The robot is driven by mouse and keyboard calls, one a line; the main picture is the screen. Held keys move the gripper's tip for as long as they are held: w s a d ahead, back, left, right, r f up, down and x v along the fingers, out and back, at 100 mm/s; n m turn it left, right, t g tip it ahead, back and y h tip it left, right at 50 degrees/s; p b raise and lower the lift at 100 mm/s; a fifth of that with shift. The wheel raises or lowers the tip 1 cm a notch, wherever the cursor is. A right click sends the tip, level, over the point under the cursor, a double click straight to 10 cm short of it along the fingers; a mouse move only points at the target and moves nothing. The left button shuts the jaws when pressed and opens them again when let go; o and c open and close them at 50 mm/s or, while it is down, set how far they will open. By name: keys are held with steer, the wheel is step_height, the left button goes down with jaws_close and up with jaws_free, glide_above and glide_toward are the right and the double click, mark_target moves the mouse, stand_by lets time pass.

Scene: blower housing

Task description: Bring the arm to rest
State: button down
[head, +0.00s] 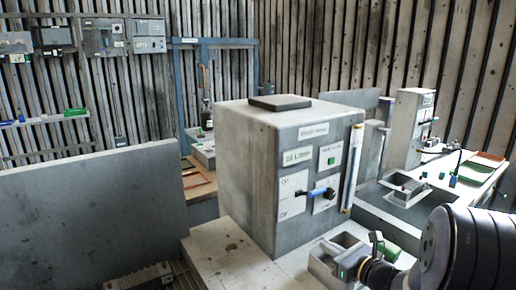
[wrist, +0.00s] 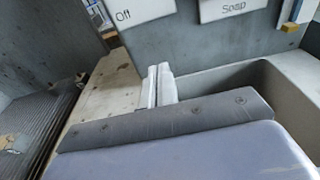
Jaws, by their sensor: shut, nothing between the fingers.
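My arm (head: 455,250) reaches in from the lower right of the head view, dark and rounded. My gripper (wrist: 158,85) shows in the wrist view as two pale fingers side by side, shut with nothing between them. A wide grey bar and a pale body lie below the fingers. The fingers point toward the front of a grey control box, near a white "Off" plate (wrist: 143,9) and a "Soap" plate (wrist: 232,8). I cannot clearly make out the fingers in the head view.
An open grey bin (wrist: 290,80) lies right of the fingers. A low grey wall (head: 90,215) stands left. A bench (head: 470,190) runs along the right.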

steer(key=shift+v, duration=1.95)
